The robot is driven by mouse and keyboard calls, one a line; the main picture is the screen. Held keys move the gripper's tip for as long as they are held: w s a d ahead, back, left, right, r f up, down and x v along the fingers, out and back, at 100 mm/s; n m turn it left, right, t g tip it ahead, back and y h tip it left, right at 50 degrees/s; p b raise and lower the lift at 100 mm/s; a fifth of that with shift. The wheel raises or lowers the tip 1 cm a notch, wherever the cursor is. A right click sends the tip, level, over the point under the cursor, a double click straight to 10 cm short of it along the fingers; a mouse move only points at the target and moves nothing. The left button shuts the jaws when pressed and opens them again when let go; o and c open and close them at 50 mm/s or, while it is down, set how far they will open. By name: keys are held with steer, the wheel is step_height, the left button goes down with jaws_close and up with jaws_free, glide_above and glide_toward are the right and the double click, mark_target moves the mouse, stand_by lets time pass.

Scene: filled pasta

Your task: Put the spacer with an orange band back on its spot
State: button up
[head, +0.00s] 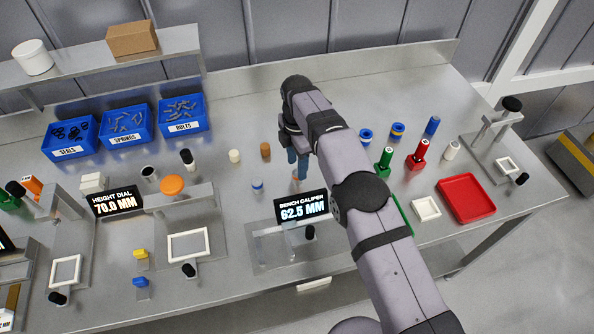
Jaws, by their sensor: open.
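My gripper (298,168) points down over the middle of the bench, behind the bench caliper display (302,207). Its blue fingers are open. A small pale object with an orange tint (297,184) shows at the fingertips; it is partly hidden, and I cannot tell whether it touches them or is the banded spacer. A short blue cylinder with an orange-yellow band (397,130) stands at the back right, beyond my arm. I cannot tell which place is the spacer's spot.
A blue-and-white cylinder (257,185) stands left of my gripper. A cream cylinder (234,156) and a brown one (265,150) stand behind it. Green (384,161) and red (418,156) pieces and a red tray (466,197) are at right. Blue bins (126,142) line the back left.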

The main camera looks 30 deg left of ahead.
step_height(320, 180, up, 9)
steer(key=p, duration=0.4)
